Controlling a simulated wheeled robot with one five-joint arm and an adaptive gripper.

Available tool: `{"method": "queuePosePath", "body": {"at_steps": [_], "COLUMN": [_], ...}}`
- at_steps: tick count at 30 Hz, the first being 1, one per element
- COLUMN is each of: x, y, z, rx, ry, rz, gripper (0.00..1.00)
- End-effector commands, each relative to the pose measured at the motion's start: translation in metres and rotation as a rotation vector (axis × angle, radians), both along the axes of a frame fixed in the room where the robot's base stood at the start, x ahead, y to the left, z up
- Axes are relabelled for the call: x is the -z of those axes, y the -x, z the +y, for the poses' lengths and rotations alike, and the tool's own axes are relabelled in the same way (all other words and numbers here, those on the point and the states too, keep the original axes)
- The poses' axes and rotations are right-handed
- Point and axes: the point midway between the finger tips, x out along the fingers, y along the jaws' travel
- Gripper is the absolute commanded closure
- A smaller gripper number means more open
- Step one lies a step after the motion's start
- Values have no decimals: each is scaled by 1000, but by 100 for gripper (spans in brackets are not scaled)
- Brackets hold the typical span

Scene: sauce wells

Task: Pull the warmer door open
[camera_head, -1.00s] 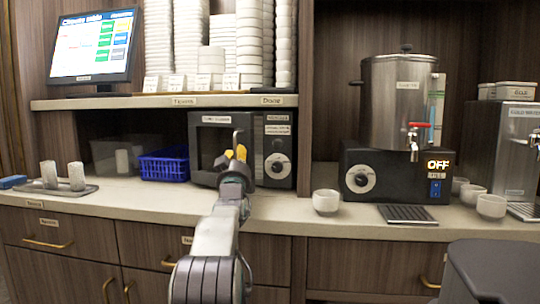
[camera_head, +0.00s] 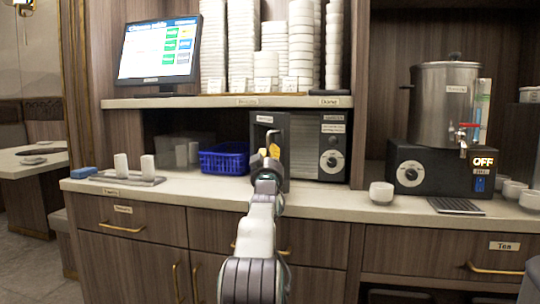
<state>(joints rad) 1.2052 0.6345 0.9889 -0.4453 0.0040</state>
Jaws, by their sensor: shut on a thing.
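The warmer (camera_head: 334,150) is a dark box on the counter with a control panel and round knob on its right. Its door (camera_head: 261,128), on the left side, stands partly open, swung out toward me. A grey strip of the inside shows between door and panel. The door's handle (camera_head: 270,138) is a pale upright bar. My gripper (camera_head: 268,153), with yellow fingertips, is shut on this handle. My arm comes up from below and hides the lower part of the door.
A blue basket (camera_head: 224,158) stands left of the warmer. A white cup (camera_head: 381,194) and a boiler (camera_head: 446,105) stand to the right. A shelf (camera_head: 225,102) with stacked dishes runs above.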

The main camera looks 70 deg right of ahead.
Motion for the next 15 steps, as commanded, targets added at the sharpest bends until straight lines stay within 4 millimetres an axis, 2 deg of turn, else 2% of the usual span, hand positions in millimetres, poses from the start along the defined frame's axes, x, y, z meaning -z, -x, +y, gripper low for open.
{"method": "queuePosePath", "body": {"at_steps": [12, 13, 15], "x": [-1, -1, -1], "y": [-1, -1, -1], "z": [1, 1, 1], "rx": [-2, -2, -2], "ry": [2, 2, 2], "rz": [-1, -1, -1], "gripper": [100, 83, 77]}}
